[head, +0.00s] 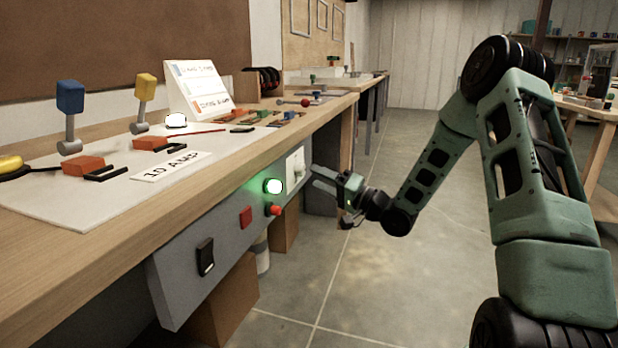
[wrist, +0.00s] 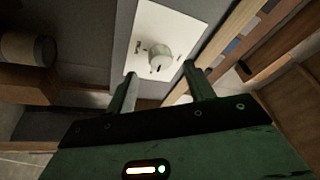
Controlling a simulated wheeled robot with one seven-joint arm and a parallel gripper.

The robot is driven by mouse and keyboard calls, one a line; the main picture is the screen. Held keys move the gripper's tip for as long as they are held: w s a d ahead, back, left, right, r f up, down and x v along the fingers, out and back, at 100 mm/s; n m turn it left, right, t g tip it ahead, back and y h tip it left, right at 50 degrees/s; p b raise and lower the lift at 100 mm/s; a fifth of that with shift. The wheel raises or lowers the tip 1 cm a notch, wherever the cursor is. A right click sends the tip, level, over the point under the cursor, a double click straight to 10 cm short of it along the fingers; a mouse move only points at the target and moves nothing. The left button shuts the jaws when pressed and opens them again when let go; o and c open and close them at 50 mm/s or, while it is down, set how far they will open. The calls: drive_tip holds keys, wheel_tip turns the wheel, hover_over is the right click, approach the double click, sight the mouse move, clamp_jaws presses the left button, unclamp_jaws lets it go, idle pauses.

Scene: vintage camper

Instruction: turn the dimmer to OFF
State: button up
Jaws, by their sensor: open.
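The dimmer is a pale round knob (wrist: 160,58) with a dark mark, on a white wall plate (wrist: 168,24). In the head view the plate (head: 293,164) is at the far end of the grey panel under the bench top. My gripper (head: 315,177) is just in front of it. In the wrist view my gripper (wrist: 160,73) is open, with its fingertips to either side of the knob's lower edge. The knob shows between the fingers, and I cannot tell whether they touch it. Small marks beside the knob are too small to read.
The grey panel (head: 225,249) also holds a lit green lamp (head: 273,186), a red button (head: 275,209), a red square (head: 246,216) and a black rocker switch (head: 206,257). The wooden bench top (head: 60,235) overhangs above. The floor (head: 370,280) is clear.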

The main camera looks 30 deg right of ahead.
sight(304, 171)
drive_tip(key=shift+x, duration=2)
drive_tip(key=c, duration=1)
drive_tip(key=shift+o, duration=0.2)
